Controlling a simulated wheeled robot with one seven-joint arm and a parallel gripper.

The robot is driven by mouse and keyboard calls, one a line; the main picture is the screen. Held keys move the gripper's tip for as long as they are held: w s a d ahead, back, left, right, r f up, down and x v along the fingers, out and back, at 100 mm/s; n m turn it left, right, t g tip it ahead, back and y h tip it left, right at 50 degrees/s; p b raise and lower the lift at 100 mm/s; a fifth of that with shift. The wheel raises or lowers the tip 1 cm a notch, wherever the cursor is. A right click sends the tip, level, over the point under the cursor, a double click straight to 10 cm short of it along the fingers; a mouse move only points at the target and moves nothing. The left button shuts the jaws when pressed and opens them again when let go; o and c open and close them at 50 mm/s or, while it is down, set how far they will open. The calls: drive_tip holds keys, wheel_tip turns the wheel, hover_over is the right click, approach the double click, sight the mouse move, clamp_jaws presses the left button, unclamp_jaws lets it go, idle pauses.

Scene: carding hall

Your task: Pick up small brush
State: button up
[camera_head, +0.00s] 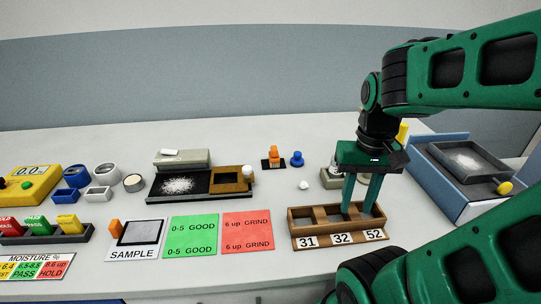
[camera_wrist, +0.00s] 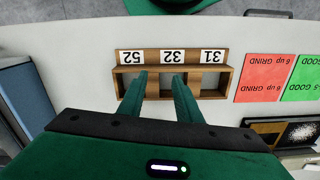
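My gripper (camera_head: 357,208) is over the wooden box (camera_head: 305,244), which has three compartments labelled 31, 32 and 52. Its two green fingers point down and stand apart with nothing seen between them. In the wrist view, my gripper (camera_wrist: 158,78) has its fingertips over compartments 52 and 32 of the wooden box (camera_wrist: 227,76). I cannot make out a small brush in either view. My gripper hides part of the table and some small items behind it in the head view.
A blue tray unit (camera_head: 449,192) stands close on the right. Behind the box are a small white knob (camera_head: 304,185), a blue stamp-like piece (camera_head: 297,159) and an orange one (camera_head: 274,152). Red (camera_head: 247,231) and green (camera_head: 190,236) cards lie left of the box.

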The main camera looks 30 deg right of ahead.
drive_tip(key=shift+o, duration=0.9)
drive_tip(key=o, duration=0.7)
drive_tip(key=shift+r+m, duration=0.3)
drive_tip(key=shift+r, duration=0.4)
drive_tip(key=shift+c, duration=0.2)
drive_tip(key=w+d+r+m, duration=0.1)
drive_tip(key=w+r+m, duration=0.15)
drive_tip(key=w, duration=0.35)
drive_tip(key=w+r+m, duration=0.1)
drive_tip(key=w+m, duration=0.2)
drive_tip(key=w, duration=0.4)
drive_tip(key=m, duration=1)
approach(274, 148)
drive_tip(key=shift+s+f, duration=0.4)
drive_tip(key=shift+s, duration=0.3)
drive_tip(key=shift+w+a+f, duration=0.15)
drive_tip(key=shift+w, duration=0.15)
wheel_tip(274, 148, down, 5)
drive_tip(key=shift+f, duration=0.25)
drive_tip(key=shift+w+f, duration=0.2)
drive_tip(key=shift+f, duration=1.05)
drive_tip(key=shift+w+f, duration=0.15)
drive_tip(key=shift+f, duration=1.15)
